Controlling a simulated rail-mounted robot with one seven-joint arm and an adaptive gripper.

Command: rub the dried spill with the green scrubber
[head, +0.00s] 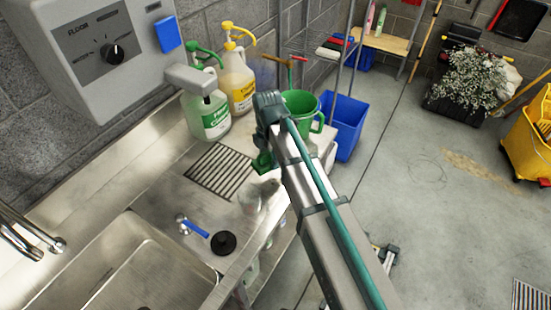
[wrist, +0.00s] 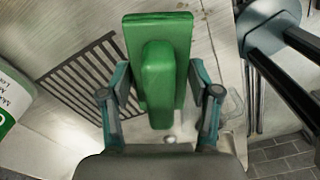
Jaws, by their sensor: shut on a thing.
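The green scrubber (wrist: 158,60) is a rectangular block with a raised grip, seen large in the wrist view. My gripper (wrist: 160,85) is shut on the raised grip, one finger on each side. In the head view the scrubber (head: 263,163) shows partly, below the end of my arm, over the steel drainboard beside the drain grate (head: 219,170). I cannot tell whether it touches the steel. No dried spill shows clearly on the drainboard. A tan stain (head: 478,167) lies on the floor at right; I cannot tell if it is the spill.
A green jug (head: 302,108) stands right behind my arm. Green-topped (head: 207,112) and yellow-topped (head: 236,80) pump bottles stand at the back. A black stopper (head: 223,243) and blue-handled valve (head: 195,227) are near the sink basin (head: 140,265). A blue bin (head: 345,122) stands beyond the counter.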

